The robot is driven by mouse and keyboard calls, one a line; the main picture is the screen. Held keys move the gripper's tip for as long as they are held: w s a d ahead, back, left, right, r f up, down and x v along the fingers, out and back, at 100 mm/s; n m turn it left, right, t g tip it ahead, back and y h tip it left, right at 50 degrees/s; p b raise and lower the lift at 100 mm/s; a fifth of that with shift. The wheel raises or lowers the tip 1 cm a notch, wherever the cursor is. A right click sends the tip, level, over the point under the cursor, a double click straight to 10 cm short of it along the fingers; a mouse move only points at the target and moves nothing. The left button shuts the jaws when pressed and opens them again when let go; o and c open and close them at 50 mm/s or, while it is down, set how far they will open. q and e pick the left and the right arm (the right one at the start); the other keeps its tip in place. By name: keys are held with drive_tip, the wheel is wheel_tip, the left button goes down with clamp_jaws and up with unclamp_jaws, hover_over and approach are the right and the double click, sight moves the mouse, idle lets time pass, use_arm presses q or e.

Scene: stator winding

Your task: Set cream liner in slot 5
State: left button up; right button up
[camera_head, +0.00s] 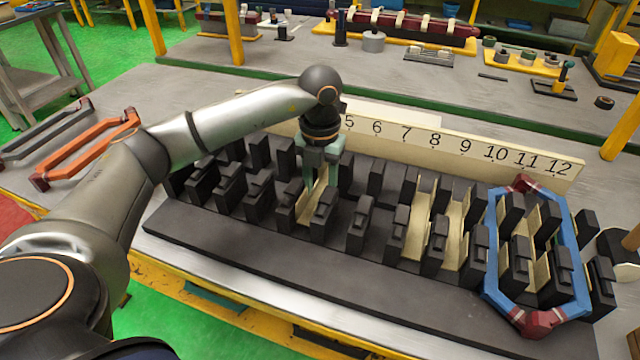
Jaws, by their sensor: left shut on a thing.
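My left gripper (321,168) reaches down over the black slotted stator block (250,255), just below the number 5 on the white strip (440,143). It is shut on a cream liner (311,203). The liner is a narrow channel, seen low between two rows of black teeth; its upper end is hidden by the fingers. I cannot tell whether it touches the slot floor. The strip shows numbers 5 to 12; its lower numbers are hidden behind my left arm. My right gripper is not in view.
Several cream liners (421,223) stand in slots to the right. A blue coil with dark red ends (488,250) lies around teeth at the far right. An orange coil (88,150) and a grey coil lie at the left. A second bench (440,90) stands behind.

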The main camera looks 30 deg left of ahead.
use_arm(q)
drive_tip(key=shift+f, duration=0.4)
idle(0.3)
drive_tip(key=o, duration=1.1)
drive_tip(key=shift+c, duration=0.2)
drive_tip(key=shift+r, duration=0.2)
drive_tip(key=shift+r+p, duration=0.4)
drive_tip(key=shift+r, duration=0.15)
drive_tip(key=shift+r, duration=0.1)
